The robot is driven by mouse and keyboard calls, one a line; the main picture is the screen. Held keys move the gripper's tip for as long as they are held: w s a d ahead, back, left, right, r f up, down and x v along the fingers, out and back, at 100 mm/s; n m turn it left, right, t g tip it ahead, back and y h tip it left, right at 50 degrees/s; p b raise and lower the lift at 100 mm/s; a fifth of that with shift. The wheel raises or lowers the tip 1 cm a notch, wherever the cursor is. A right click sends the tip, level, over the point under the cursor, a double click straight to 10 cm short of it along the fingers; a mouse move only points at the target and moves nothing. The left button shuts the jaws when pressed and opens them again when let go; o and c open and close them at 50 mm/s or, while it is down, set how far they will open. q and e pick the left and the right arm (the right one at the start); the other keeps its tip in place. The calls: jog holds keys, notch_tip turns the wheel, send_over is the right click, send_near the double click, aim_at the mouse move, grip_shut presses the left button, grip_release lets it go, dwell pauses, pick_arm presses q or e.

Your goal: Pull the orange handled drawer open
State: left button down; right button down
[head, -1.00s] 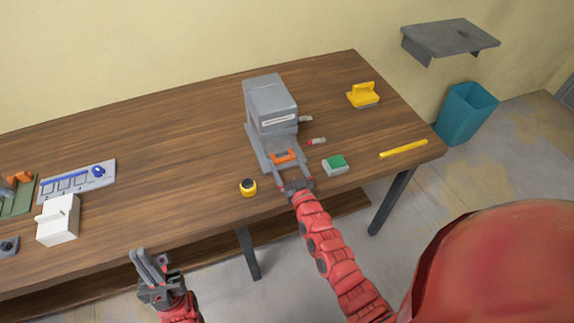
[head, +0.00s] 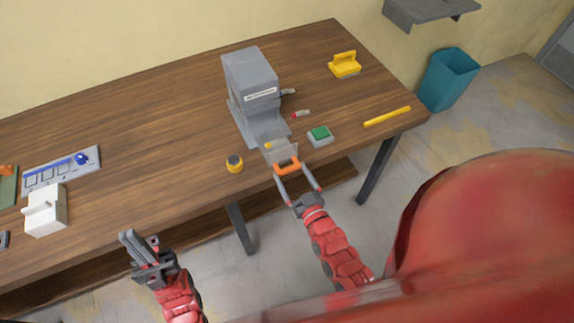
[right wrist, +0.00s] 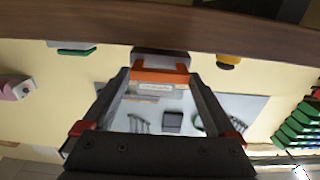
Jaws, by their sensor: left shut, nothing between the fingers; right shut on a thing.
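The grey box unit (head: 251,75) stands on the table. Its drawer (head: 277,151) sticks out of the front towards me, past the table's front edge, with a small yellow-orange thing showing at its inner end. The orange handle (head: 288,168) is on the drawer's front. My right gripper (head: 289,172) is shut on the handle, one finger at each end; the right wrist view also shows the handle (right wrist: 160,75) between the fingertips. My left gripper (head: 127,239) is shut and empty, in front of the table at the lower left.
A yellow-and-black round thing (head: 235,163) stands left of the drawer. A green-topped block (head: 319,136) and a red-tipped piece (head: 300,114) lie to its right. A yellow bar (head: 387,117) lies near the right edge. A white box (head: 44,211) stands at the left.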

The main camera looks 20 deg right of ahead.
jog(key=shift+f, duration=0.1)
grip_release()
jog(key=s+b, duration=0.1)
jog(key=s, duration=1.6)
jog(key=shift+s+d+b, duration=0.2)
jog(key=shift+d+b, duration=0.1)
jog(key=shift+b, duration=0.1)
